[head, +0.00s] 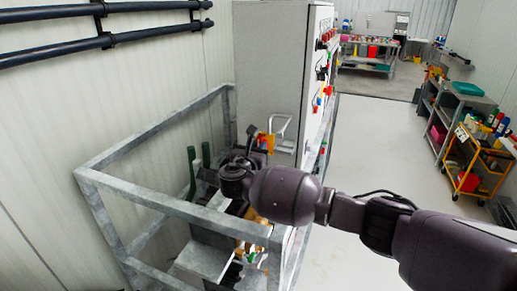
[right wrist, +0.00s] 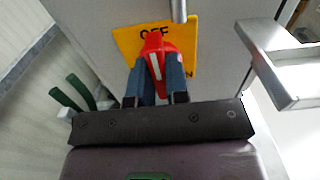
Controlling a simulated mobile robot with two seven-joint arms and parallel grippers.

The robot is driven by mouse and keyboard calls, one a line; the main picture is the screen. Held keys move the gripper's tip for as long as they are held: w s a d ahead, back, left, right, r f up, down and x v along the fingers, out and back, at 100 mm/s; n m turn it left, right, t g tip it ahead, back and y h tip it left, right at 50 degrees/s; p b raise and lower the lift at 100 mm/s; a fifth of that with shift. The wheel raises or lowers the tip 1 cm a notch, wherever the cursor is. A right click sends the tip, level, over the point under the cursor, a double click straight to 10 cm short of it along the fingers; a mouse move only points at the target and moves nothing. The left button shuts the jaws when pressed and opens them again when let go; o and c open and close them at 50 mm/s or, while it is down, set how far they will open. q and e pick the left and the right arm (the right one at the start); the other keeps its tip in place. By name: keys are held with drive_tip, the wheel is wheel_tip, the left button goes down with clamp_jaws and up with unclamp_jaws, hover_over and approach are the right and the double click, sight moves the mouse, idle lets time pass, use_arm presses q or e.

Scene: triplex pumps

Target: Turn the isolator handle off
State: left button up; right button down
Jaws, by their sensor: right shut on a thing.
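The isolator handle (right wrist: 155,50) is red with a white stripe. It sits on a yellow plate (right wrist: 126,40) on the side of a grey cabinet. The plate reads "OFF" at its top edge, and part of another word shows at its lower right. In the right wrist view, the blue fingers of my right gripper (right wrist: 162,82) are shut on the handle from both sides. The fingers hide part of the plate. In the head view, my right gripper (head: 256,142) is at the cabinet side by the yellow plate (head: 270,142). My left gripper is not in view.
A grey metal frame (head: 150,205) surrounds equipment below my right arm. A metal bracket (right wrist: 285,75) stands out right of the plate. Green posts (head: 192,170) are to the left. The grey cabinet (head: 270,60) stands behind. Open floor (head: 390,150) lies to the right.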

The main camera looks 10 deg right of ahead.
drive_tip(key=c, duration=1.1)
unclamp_jaws()
use_arm(q)
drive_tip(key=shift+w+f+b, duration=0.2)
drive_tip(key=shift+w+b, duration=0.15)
drive_tip(key=shift+b, duration=0.35)
use_arm(e)
drive_tip(key=v, duration=1.1)
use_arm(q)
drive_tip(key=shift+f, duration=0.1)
